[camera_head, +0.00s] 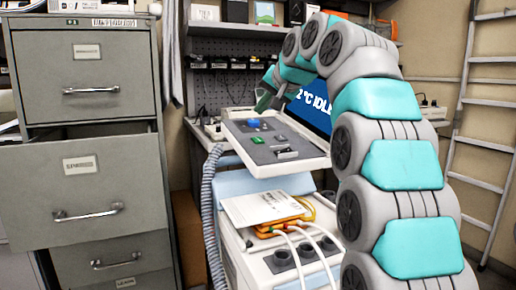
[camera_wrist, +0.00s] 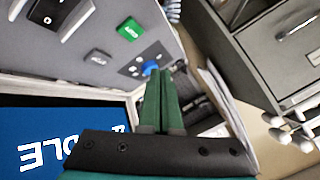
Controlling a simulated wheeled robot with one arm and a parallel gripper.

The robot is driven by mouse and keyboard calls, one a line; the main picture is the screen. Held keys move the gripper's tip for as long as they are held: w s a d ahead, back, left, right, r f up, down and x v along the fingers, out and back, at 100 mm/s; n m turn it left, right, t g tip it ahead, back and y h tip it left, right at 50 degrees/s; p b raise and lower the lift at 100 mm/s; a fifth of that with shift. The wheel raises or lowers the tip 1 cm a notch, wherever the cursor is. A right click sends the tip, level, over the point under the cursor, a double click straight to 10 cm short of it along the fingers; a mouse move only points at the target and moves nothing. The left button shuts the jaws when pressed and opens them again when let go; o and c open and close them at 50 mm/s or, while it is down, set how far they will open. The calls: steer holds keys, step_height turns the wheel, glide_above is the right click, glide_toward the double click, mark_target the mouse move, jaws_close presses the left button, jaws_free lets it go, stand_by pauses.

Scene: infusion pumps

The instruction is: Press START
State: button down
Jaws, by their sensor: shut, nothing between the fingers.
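A light control panel (camera_head: 232,137) tilts on top of a white machine. The green button (camera_wrist: 131,28) with white lettering, too blurred to read surely, sits on it in the wrist view; it shows small in the head view (camera_head: 257,140). A blue knob (camera_wrist: 150,67) is on the same panel. My gripper (camera_wrist: 160,72) is shut and empty, with its green fingertips close by the blue knob and apart from the green button. I cannot tell whether they touch the knob. In the head view my gripper (camera_head: 263,101) is above the panel's far side.
A blue screen (camera_head: 314,103) reading "2 °C IDLE" stands behind the panel, partly hidden by my arm. A filing cabinet (camera_head: 84,150) stands left with a drawer pulled out.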

mark_target(255, 137)
steer(key=shift+w+a+f+b, duration=0.15)
steer(key=shift+f+b, duration=0.4)
steer(key=shift+f, duration=0.35)
steer(key=shift+w+f+b, duration=0.2)
steer(key=shift+f+b, duration=0.3)
steer(key=shift+f, duration=0.4)
steer(key=shift+w+a+f+b, duration=0.15)
steer(key=shift+f+b, duration=0.4)
steer(key=shift+f, duration=0.35)
steer(key=shift+d+f, duration=0.1)
steer(key=shift+f, duration=0.05)
steer(key=shift+w+f, duration=0.1)
steer(key=shift+f, duration=0.15)
steer(key=shift+f+b, duration=0.3)
steer(key=shift+f, duration=0.1)
stand_by(0.5)
steer(key=shift+r+p, duration=0.8)
steer(key=shift+r, duration=0.05)
steer(key=r+p, duration=0.2)
steer(key=s+r+p, duration=0.1)
steer(key=r+p, duration=0.1)
steer(key=r, duration=0.1)
steer(key=shift+d, duration=0.2)
